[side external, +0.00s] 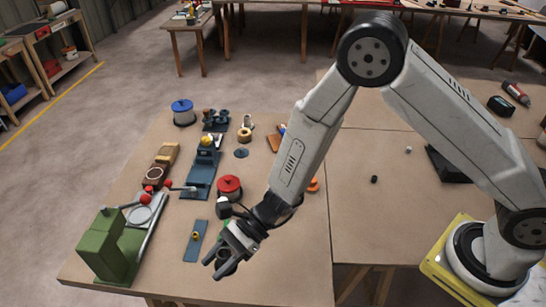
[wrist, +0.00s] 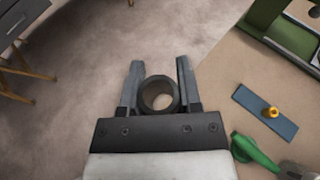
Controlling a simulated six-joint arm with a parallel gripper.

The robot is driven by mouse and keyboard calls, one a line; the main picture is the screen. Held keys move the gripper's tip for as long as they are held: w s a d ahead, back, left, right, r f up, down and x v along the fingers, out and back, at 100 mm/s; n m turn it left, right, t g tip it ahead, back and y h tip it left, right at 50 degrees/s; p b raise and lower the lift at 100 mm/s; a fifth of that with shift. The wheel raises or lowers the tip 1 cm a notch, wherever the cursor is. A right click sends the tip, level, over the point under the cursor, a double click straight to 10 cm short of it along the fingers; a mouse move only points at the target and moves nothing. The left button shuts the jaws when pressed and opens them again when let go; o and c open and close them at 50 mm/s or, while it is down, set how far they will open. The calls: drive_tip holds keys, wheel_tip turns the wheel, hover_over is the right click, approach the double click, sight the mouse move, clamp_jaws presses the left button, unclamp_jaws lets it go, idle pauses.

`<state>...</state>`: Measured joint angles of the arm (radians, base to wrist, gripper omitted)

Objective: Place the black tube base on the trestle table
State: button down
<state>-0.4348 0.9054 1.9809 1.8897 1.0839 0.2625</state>
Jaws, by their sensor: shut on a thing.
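The black tube base, a short dark ring with an open bore, is between my gripper's fingers in the wrist view (wrist: 147,104). My gripper (wrist: 158,66) is shut on it, with one finger on each side. In the side view my gripper (side external: 214,270) is low, over the front part of the trestle table (side external: 290,268), pointing down and left. The tube base is mostly hidden there behind the fingers. In the wrist view, concrete floor shows behind the tube, with the table top (wrist: 218,88) to the right.
A green machine (side external: 106,247) stands at the table's front left corner. A blue plate (side external: 195,240) with a yellow knob lies beside my gripper. A red-topped spool (side external: 229,187) and several parts stand farther back. The table's front right area is clear.

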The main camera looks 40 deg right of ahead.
drive_tip(key=shift+s+d+f+n+g, duration=0.25)
drive_tip(key=shift+s+d+n+g, duration=0.15)
drive_tip(key=shift+s+g, duration=0.15)
drive_tip(key=s+d+f+n+g+h, duration=0.2)
drive_tip(key=s+d+n+g+h, duration=0.35)
drive_tip(key=s+d+n, duration=0.35)
drive_tip(key=s+d+f+n+g+h, duration=0.35)
drive_tip(key=s+d+n+g, duration=0.2)
drive_tip(key=d, duration=0.55)
drive_tip(key=w+d+n+t+h, duration=0.1)
drive_tip(key=d+n+t+h, duration=0.2)
drive_tip(key=d+n+h, duration=0.5)
drive_tip(key=w+d+r+n+t+h, duration=0.1)
drive_tip(key=d+n+t+h, duration=0.3)
drive_tip(key=d, duration=1.4)
drive_tip(key=shift+w+d+r+n+h, duration=0.25)
drive_tip(key=shift+w+n+h, duration=0.45)
drive_tip(key=shift+n+h, duration=1.6)
drive_tip(key=shift+f, duration=0.15)
drive_tip(key=shift+f, duration=2.15)
